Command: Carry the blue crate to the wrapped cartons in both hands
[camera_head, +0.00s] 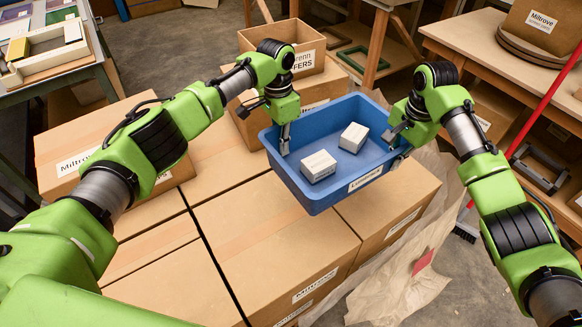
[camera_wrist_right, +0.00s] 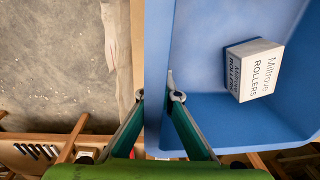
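The blue crate (camera_head: 322,195) is level over the wrapped cartons (camera_head: 270,230), and I cannot tell whether its base touches them. Two small white boxes lie inside it, one nearer the front (camera_head: 318,166) and one further back (camera_head: 353,138). My left gripper (camera_head: 284,146) is shut on the crate's left wall. My right gripper (camera_head: 394,134) is at its right wall. In the right wrist view my right gripper (camera_wrist_right: 158,96) has one finger on each side of the wall of the crate (camera_wrist_right: 205,50). One box marked Rollers (camera_wrist_right: 254,70) shows inside.
An open carton (camera_head: 310,55) stands on the cartons behind the crate. Crumpled brown wrapping (camera_head: 400,270) hangs at the cartons' right side. A workbench (camera_head: 490,45) and a red-handled broom (camera_head: 535,110) are at the right. A table with trays (camera_head: 45,70) is at the left.

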